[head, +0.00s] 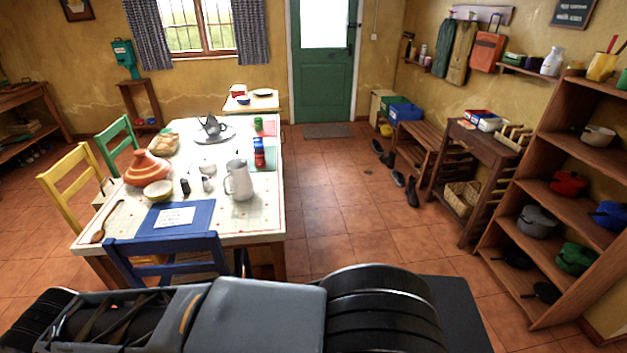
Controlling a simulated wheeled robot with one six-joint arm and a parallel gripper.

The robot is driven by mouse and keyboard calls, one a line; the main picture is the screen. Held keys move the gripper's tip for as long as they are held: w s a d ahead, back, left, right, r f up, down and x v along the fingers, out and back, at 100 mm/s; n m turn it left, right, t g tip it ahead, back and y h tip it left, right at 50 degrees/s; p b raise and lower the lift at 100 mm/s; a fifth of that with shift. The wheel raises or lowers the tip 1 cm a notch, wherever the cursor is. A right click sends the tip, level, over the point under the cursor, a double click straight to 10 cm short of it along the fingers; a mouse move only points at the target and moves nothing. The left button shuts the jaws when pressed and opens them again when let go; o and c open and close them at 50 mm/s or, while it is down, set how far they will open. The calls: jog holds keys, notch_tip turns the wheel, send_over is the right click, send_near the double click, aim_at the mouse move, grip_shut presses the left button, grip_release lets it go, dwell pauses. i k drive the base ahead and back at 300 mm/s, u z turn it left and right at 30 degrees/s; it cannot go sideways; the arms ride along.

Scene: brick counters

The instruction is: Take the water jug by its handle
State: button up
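In the head view a white jug (238,181) stands upright on the dining table (232,226), close to its right edge. Its handle shows on the left side of its body, toward the small shakers. Nothing touches the handle. My arm lies across the bottom of the view, well in front of the table. My gripper is not in view.
A blue placemat (190,222) with a paper, a bowl (158,190), an orange tagine (148,168) and a teapot (212,126) share the table. A blue chair (170,255) stands at the near side. The tiled floor (335,215) right of the table is clear.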

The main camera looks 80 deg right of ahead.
aim_at(240, 180)
jog(key=z, duration=1.75)
jog(key=i, duration=1)
jog(key=z, duration=0.05)
